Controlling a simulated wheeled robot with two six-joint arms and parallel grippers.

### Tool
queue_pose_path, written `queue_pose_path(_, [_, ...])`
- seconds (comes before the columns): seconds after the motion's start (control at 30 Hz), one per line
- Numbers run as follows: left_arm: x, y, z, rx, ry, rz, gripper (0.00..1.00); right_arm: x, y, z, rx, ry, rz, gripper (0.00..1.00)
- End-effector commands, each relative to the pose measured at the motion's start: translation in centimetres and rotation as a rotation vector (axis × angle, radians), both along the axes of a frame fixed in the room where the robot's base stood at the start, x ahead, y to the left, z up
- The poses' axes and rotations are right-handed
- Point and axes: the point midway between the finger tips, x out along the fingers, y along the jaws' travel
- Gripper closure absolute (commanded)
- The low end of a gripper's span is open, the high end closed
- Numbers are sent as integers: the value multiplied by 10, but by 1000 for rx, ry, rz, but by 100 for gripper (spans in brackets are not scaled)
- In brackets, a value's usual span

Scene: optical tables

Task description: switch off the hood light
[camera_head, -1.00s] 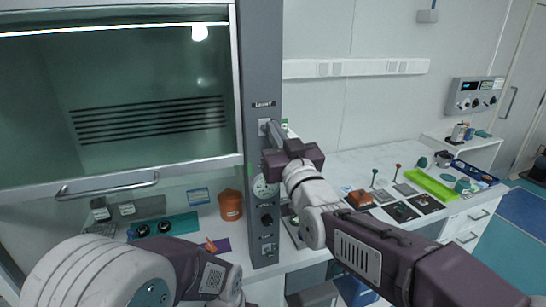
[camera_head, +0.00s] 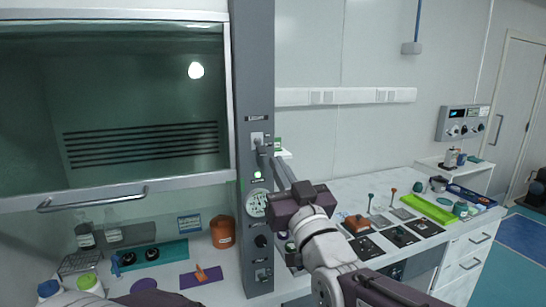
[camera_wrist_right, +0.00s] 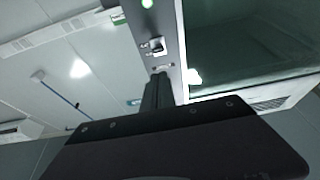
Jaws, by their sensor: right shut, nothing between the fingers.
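The fume hood (camera_head: 130,100) stands at the left with its sash frame in front. Its strip lamp (camera_head: 110,26) along the top looks dim and the interior is dark. The light switch (camera_head: 256,138) is on the grey post (camera_head: 253,60), under a small label. It also shows in the right wrist view (camera_wrist_right: 156,46), near the fingertips. My right gripper (camera_head: 264,152) is shut and empty, its fingers pointing up at the post just below the switch. I cannot tell whether they touch it. My left gripper is out of view.
Below the switch the post carries a green lamp (camera_head: 257,175), a round gauge (camera_head: 257,203) and a black knob (camera_head: 262,241). An orange pot (camera_head: 222,232) stands left of the post. The right bench (camera_head: 345,185) holds several small items and a green tray (camera_head: 428,209).

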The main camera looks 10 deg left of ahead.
Motion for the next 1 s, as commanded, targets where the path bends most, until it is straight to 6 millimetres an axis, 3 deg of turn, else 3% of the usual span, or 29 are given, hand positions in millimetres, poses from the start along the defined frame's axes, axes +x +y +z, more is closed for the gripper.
queue_pose_path(0.17, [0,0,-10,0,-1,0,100,-11,-7,-16,0,0,0,100])
queue_pose_path(0.57, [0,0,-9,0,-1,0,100,-12,-11,-17,1,0,-5,100])
queue_pose_path(0.67, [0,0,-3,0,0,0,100,8,-38,-12,-1,3,-72,100])
queue_pose_path(0.73, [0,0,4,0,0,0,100,35,-80,-20,-20,29,-173,100])
queue_pose_path(0.77, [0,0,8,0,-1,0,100,46,-102,-31,-38,57,-222,100])
queue_pose_path(0.87, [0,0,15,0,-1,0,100,72,-163,-101,-136,252,-344,100])
queue_pose_path(0.93, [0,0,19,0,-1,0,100,74,-198,-157,-199,425,-401,100])
queue_pose_path(1.0, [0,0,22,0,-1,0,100,63,-232,-214,-252,613,-447,100])
